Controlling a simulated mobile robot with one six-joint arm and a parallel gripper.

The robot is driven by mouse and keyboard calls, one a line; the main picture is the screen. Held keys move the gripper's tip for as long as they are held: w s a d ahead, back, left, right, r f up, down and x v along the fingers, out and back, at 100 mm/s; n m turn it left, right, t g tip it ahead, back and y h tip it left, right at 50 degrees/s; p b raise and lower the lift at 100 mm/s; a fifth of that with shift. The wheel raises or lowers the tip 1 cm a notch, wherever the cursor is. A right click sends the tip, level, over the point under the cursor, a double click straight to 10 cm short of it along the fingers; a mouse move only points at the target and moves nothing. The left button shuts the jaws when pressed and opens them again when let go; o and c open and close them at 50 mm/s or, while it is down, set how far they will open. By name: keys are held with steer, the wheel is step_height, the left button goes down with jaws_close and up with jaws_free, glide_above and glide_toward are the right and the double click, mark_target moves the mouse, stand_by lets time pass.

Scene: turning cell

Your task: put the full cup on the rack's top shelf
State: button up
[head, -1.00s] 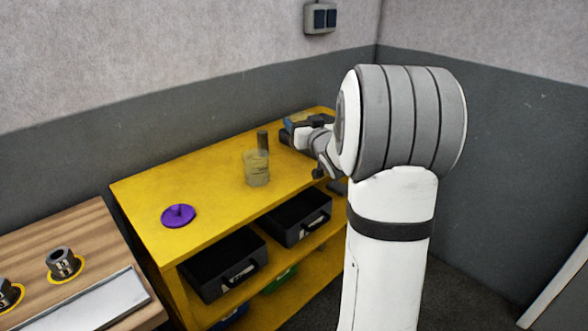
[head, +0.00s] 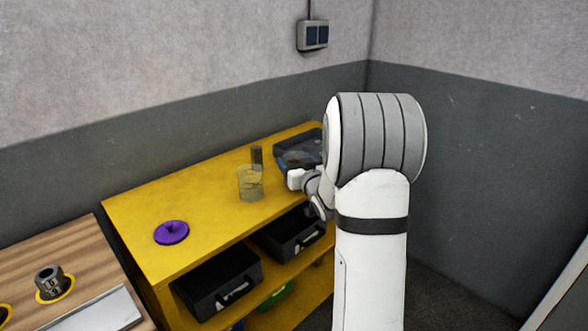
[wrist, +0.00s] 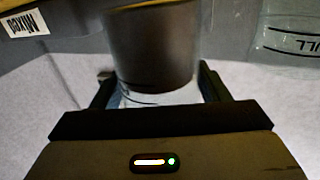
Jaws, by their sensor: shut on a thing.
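My gripper (wrist: 158,90) is shut on what looks like a clear cup (wrist: 135,101) with a dark line, partly hidden behind a dark cylindrical shape (wrist: 152,45). I cannot tell whether this shape is its contents or a separate thing. In the head view my gripper (head: 297,180) is at the right part of the yellow rack's top shelf (head: 205,200); the held thing is hard to make out. Another clear, marked cup (head: 250,185) stands on this shelf, left of my gripper. A clear vessel with a fill mark (wrist: 290,40) shows right in the wrist view.
A dark upright cylinder (head: 257,155) stands behind the clear cup. A purple disc (head: 171,232) lies at the shelf's left. A dark bin (head: 297,145) is at its back right. Black bins (head: 218,285) fill the lower shelf. A wooden bench (head: 55,245) adjoins left.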

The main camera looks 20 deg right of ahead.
steer(key=shift+f, duration=0.75)
steer(key=shift+f, duration=0.1)
steer(key=shift+f+b, duration=0.15)
steer(key=shift+b, duration=0.2)
steer(key=o, duration=1)
steer(key=shift+o, duration=0.2)
steer(key=shift+r+p, duration=0.2)
steer(key=shift+p, duration=0.3)
